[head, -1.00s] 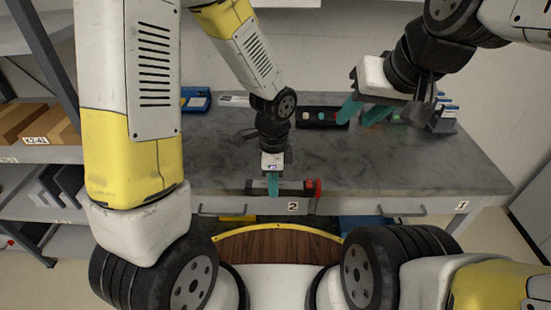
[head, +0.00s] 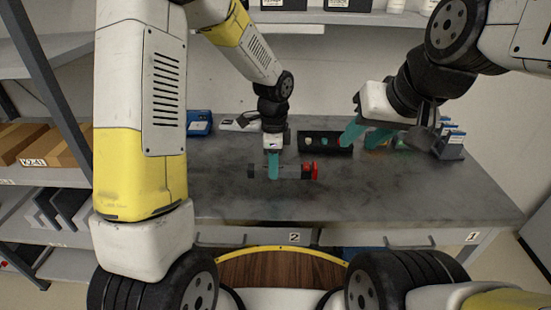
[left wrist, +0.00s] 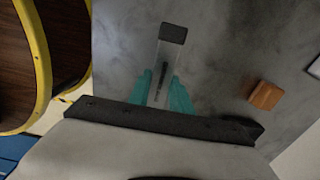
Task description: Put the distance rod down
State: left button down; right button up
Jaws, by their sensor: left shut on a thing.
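The distance rod (head: 293,172) is a short horizontal bar with a dark left end, a greyish middle and a red right end. My left gripper (head: 273,176) comes down from above with teal fingers shut on the rod, left of its middle. The rod is over the grey table, inside its front edge; I cannot tell whether it touches the top. In the left wrist view the rod (left wrist: 168,58) shows a dark end beyond the teal fingers (left wrist: 164,90). My right gripper (head: 366,137) is open and empty above the right part of the table.
The grey table (head: 400,195) is clear around the rod. At its back are a black holder with round openings (head: 325,141), a blue case (head: 199,122) and a rack of blue items (head: 450,145). An orange block (left wrist: 266,95) lies on the table.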

aim_at(274, 182)
pick_arm(q)
jog(key=shift+w+f, duration=0.15)
jog(key=shift+w, duration=0.85)
jog(key=shift+s+f, duration=0.1)
jog(key=shift+f, duration=1.6)
jog(key=shift+f, duration=0.15)
jog(key=c, duration=1.2)
grip_release()
jog(key=shift+o, duration=0.2)
